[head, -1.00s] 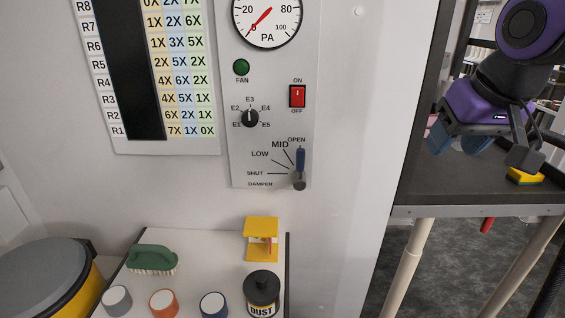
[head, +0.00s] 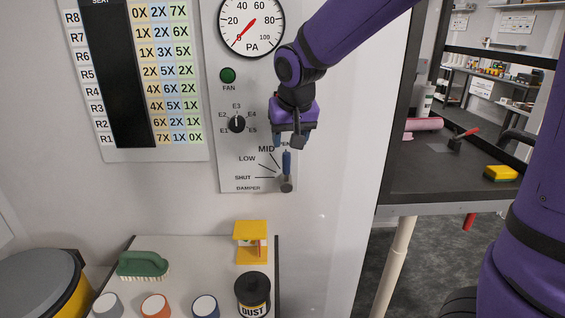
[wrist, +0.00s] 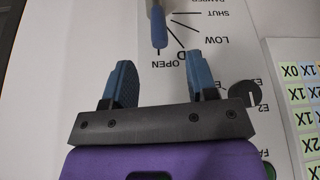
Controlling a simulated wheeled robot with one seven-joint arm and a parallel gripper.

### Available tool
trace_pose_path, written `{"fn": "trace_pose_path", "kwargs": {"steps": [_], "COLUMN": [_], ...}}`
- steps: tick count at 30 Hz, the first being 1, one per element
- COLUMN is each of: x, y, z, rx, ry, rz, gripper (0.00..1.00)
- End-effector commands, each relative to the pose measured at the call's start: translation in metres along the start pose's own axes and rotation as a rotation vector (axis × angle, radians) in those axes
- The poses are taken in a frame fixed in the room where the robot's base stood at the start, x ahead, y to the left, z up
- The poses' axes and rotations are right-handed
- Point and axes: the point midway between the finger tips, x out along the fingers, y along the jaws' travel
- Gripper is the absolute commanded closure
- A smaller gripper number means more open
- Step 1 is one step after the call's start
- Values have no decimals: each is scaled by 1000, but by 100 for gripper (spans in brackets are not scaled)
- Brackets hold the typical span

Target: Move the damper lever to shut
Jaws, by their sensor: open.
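The damper lever (head: 287,163) has a blue handle on a grey pivot at the bottom of the control panel. It points straight up, at the OPEN mark. The SHUT mark (head: 243,178) is to the left of the pivot. My gripper (head: 291,142) is just above the lever's tip in the head view. In the wrist view my gripper (wrist: 161,78) is open, its two blue fingers apart, and the lever handle (wrist: 159,28) lies ahead of the gap between them. The fingers are not seen touching the lever.
The panel also holds a selector knob (head: 236,124), a green fan button (head: 228,75) and a gauge (head: 251,22). My arm hides the red switch. A shelf (head: 190,268) below carries a brush (head: 142,264), a dust canister (head: 253,293) and jars.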

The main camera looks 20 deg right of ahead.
Motion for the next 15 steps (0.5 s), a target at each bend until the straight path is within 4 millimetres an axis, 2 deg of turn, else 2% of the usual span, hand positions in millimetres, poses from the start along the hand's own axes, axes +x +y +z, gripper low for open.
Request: {"fn": "trace_pose_path", "kwargs": {"steps": [9,15], "x": [57,80], "y": [0,1], "z": [1,1], "rx": [0,1], "ry": [-4,-2], "rz": [2,1], "gripper": [47,47]}}
